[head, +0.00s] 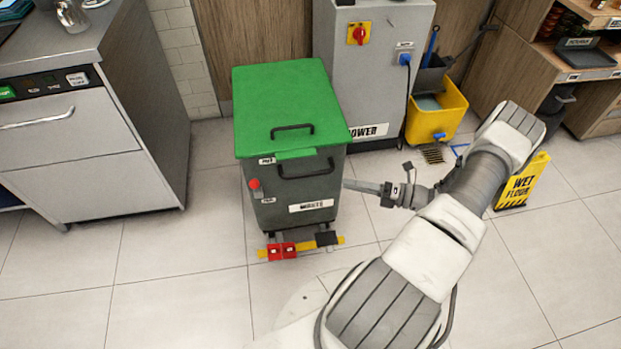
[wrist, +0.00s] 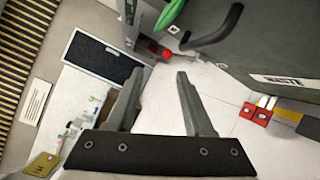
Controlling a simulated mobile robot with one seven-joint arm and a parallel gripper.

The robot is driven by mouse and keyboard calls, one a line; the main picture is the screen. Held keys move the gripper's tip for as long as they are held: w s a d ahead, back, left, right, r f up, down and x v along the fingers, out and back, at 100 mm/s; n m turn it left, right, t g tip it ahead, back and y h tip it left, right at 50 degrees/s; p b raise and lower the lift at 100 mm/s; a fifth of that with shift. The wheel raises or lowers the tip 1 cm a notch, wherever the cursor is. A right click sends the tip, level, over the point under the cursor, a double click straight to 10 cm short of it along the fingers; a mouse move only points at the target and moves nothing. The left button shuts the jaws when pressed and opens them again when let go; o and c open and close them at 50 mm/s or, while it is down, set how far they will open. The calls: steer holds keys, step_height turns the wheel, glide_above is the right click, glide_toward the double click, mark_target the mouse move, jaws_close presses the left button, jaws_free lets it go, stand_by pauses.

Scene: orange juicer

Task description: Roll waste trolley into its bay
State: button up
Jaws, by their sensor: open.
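The waste trolley (head: 318,215) is a grey bin with a green lid (head: 285,100), a black handle on the lid and another on its front (head: 303,170). It stands upright on the tiled floor in front of the grey power cabinet. A red knob (head: 254,184) is on its front left, and red and yellow parts (head: 282,250) are at its foot. My gripper (head: 352,185) is just right of the trolley. In the wrist view my gripper (wrist: 158,80) is open and empty, with the trolley's grey side (wrist: 285,50) and a black handle (wrist: 215,30) at upper right.
The power cabinet (head: 375,60) stands behind the trolley. A steel counter unit (head: 90,130) is at left, with clear floor between. A yellow mop bucket (head: 437,110) and a wet floor sign (head: 522,184) are at right. The front left floor (head: 180,270) is free.

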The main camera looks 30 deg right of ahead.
mark_target(311, 174)
step_height(311, 174, down, 8)
steer(key=s+d+m+t+h+b, duration=0.1)
steer(key=s+d+m+t+h, duration=0.15)
steer(key=m+t, duration=0.35)
steer(key=shift+m+g+h, duration=0.3)
steer(key=shift+m+h, duration=0.15)
steer(key=shift+m, duration=0.15)
steer(key=x, duration=0.6)
steer(key=b+x, duration=0.1)
steer(key=x, duration=0.5)
steer(key=b+x, duration=0.1)
steer(key=x, duration=0.4)
steer(key=shift+w+a+f, duration=0.3)
steer(key=shift+a, duration=0.1)
jaws_close()
